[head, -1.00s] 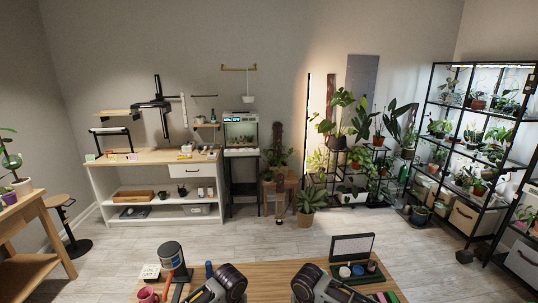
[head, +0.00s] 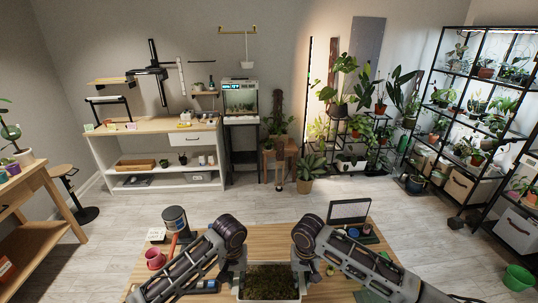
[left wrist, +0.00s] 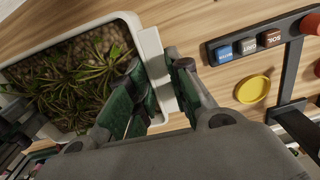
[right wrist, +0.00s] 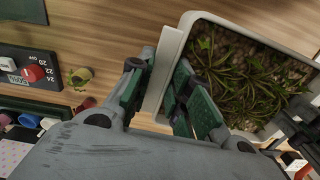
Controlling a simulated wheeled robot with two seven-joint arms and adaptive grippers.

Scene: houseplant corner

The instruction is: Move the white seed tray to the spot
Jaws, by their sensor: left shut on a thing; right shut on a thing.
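The white seed tray (head: 268,299), filled with dark soil and green seedlings, is at the bottom middle of the head view, between my two arms. My left gripper (head: 236,274) is shut on the tray's left end; the left wrist view shows its green-padded fingers (left wrist: 158,82) on either side of the white end lip (left wrist: 152,48). My right gripper (head: 301,272) is shut on the opposite end; its fingers (right wrist: 160,84) clasp the lip (right wrist: 166,58) in the right wrist view. I cannot tell whether the tray touches the wooden table. No marked spot is clearly visible.
On the wooden table (head: 265,234) stand a dark pot (head: 175,219), a pink mug (head: 155,259) and an open black case (head: 349,211). The tabletop beyond the tray is mostly clear.

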